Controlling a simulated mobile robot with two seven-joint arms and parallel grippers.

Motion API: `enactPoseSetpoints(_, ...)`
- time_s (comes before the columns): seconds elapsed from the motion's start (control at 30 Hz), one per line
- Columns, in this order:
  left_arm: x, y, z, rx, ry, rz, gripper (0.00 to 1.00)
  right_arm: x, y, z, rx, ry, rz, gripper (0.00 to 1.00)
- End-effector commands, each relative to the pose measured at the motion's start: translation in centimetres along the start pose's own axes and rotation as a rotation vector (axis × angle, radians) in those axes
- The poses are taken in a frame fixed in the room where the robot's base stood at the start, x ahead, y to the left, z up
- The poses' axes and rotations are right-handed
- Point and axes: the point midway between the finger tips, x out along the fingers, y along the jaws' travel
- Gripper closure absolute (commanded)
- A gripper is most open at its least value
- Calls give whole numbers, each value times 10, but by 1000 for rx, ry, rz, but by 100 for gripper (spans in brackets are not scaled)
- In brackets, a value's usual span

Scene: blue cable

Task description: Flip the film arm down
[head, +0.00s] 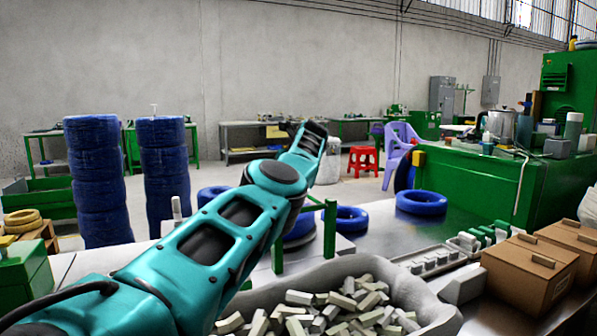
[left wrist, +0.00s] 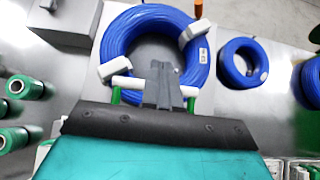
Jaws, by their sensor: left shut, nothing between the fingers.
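A blue cable coil (left wrist: 190,62) lies flat on a grey surface in the left wrist view, with white blocks (left wrist: 196,33) at its rim. A white bar with green ends (left wrist: 128,83) crosses its near side, apparently part of the film arm; the black gripper mount partly hides it. In the head view green posts with a crossbar (head: 330,228) stand beside my teal arm, in front of a blue coil (head: 300,226). My left gripper (left wrist: 165,68) is shut and empty, over the coil's near side; the head view does not show its fingers. My right gripper is not seen.
A bin of grey-white blocks (head: 425,300) stands at the front, with cardboard boxes (head: 530,270) to its right. More blue coils (head: 421,203) lie behind. Green spools (left wrist: 24,87) stand left in the wrist view. Stacked blue coils (head: 97,180) stand at the back left.

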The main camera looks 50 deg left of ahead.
Motion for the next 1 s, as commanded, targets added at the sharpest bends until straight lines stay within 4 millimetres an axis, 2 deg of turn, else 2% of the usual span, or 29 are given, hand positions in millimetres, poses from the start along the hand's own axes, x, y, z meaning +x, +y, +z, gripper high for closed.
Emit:
enactPoseSetpoints(0.03, 2, 0, -5, -3, -1, -3, 100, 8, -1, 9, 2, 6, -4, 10)
enactPoseSetpoints(0.2, -6, 2, -7, -3, 3, -5, 100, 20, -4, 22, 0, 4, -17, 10)
enactPoseSetpoints(0.3, -21, 1, 0, -2, 2, -4, 100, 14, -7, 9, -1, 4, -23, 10)
enactPoseSetpoints(0.5, -37, 2, -1, -3, 4, -4, 100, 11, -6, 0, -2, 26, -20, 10)
enactPoseSetpoints(0.8, -86, 2, -1, -3, 4, -5, 100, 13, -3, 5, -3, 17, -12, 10)
enactPoseSetpoints(1.0, -109, 3, -1, -2, 4, -3, 100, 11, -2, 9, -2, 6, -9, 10)
